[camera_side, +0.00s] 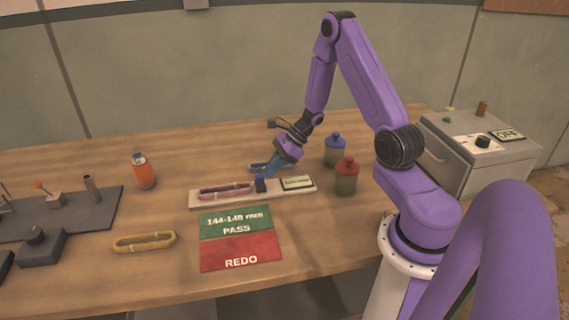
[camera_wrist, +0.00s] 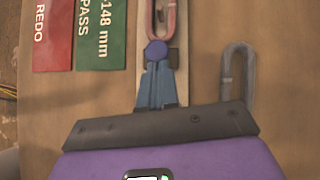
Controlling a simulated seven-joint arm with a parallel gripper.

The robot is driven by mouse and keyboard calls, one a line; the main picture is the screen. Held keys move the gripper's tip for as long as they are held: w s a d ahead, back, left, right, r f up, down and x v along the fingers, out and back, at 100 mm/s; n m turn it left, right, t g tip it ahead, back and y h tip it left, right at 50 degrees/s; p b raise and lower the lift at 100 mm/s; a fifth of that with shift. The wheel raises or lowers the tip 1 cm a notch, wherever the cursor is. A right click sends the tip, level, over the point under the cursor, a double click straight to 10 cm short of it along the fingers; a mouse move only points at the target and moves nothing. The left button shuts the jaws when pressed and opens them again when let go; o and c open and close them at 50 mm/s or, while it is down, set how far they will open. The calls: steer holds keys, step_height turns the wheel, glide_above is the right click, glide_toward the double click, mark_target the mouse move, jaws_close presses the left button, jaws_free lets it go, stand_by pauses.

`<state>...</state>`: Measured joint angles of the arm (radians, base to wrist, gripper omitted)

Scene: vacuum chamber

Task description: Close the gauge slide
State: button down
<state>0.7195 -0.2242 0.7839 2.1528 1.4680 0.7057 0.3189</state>
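The gauge is a long beige board (camera_side: 222,200) on the bench, with a pinkish-red loop (camera_side: 226,190) lying along its left part. The loop also shows at the top of the wrist view (camera_wrist: 157,18). The dark blue slide (camera_side: 260,185) stands at the loop's right end; its round top (camera_wrist: 156,52) shows in the wrist view. A small lit display (camera_side: 297,182) sits on the board right of the slide. My gripper (camera_side: 266,172) is down at the slide, its blue fingertips (camera_wrist: 158,70) close together right at the knob. Whether they grip it is unclear.
Green PASS and red REDO mats (camera_side: 240,252) lie in front of the gauge, a yellow loop (camera_side: 144,241) to their left. A grey loop (camera_wrist: 238,72) lies behind the board. Blue-lidded (camera_side: 335,151) and red-lidded (camera_side: 346,177) jars stand to the right; an orange can (camera_side: 143,171) stands left.

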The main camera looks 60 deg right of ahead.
steer(key=s+d, duration=0.2)
steer(key=d, duration=0.1)
steer(key=shift+s+d+r, duration=0.15)
steer(key=shift+r, duration=0.2)
steer(key=v, duration=1)
steer(key=s+a+r+n+g+h, duration=0.1)
steer(key=s+a+r+n+g, duration=0.15)
steer(key=a+n, duration=0.65)
steer(key=s+a+r+n+g, duration=0.2)
steer(key=s+a+n+g, duration=0.15)
steer(key=a+n, duration=0.5)
steer(key=s+a+r+n+h, duration=0.2)
steer(key=s+a+n, duration=0.2)
steer(key=s+n, duration=0.4)
steer(key=s+a+r+n+t+h, duration=0.1)
steer(key=s+a+r+n+h, duration=0.1)
steer(key=s+a+n, duration=0.3)
steer(key=s+n+h, duration=0.1)
steer(key=s+n, duration=0.2)
steer(key=n, duration=0.4)
steer(key=shift+a+r, duration=0.2)
